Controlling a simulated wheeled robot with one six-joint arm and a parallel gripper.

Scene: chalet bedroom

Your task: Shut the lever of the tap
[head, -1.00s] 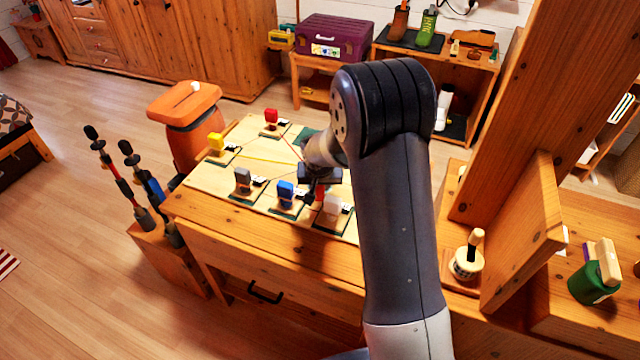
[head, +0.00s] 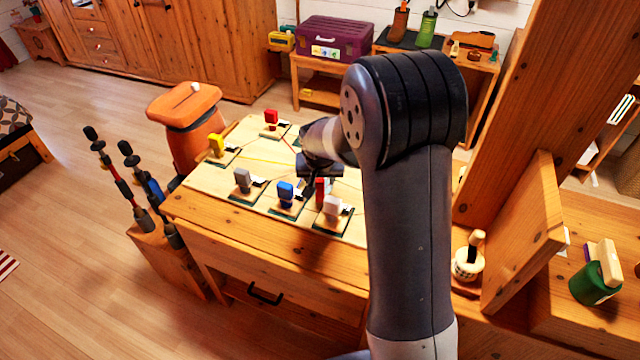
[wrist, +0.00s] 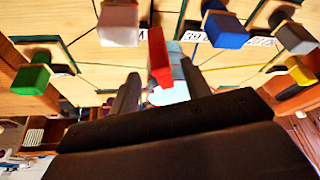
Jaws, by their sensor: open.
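A red lever (head: 321,190) stands at the right part of the pale wooden board (head: 262,152), just left of a white block; I take it for the tap's lever. In the wrist view the red lever (wrist: 160,58) shows ahead of my gripper (wrist: 160,84), lined up with the gap between the two spread fingers. My gripper is open and holds nothing. In the head view my gripper (head: 319,178) is just behind the lever, partly hidden by my own arm. I cannot tell whether a finger touches the lever. The tap's body is not clear.
Yellow (head: 217,143), red (head: 271,117), grey (head: 243,179), blue (head: 286,190) and white (head: 332,205) blocks stand on the board. The wrist view also shows a green block (wrist: 32,76). A wooden post (head: 545,110) rises at the right. Open floor lies left.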

